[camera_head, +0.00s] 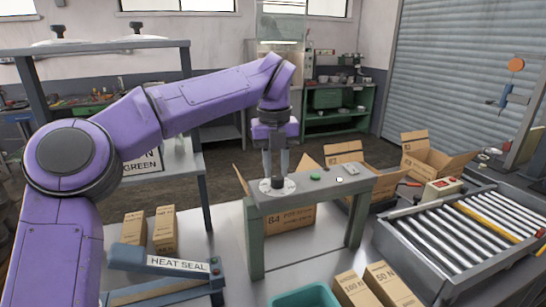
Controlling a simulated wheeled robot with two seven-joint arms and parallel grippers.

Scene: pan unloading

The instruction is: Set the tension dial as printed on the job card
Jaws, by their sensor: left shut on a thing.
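The tension dial (265,188) is a white round plate with a dark centre on top of a small grey-green bench. My left gripper (276,178) points straight down onto it, with its fingers shut on the dial's knob. The fingers hide most of the knob, and the dial's marks are too small to read. A white card (143,165) at the left, behind my left arm, shows "N" and "GREEN"; my arm hides the rest of its print, so I cannot read the number. It may be the job card. My right gripper is out of view.
A green button (315,177) and a small grey plate (358,170) sit on the bench top (300,187). A heat sealer (165,264), a teal bin (304,296) and cartons marked "100 N" (355,290) and "50 N" (392,285) stand in front. A roller conveyor (400,240) is at right.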

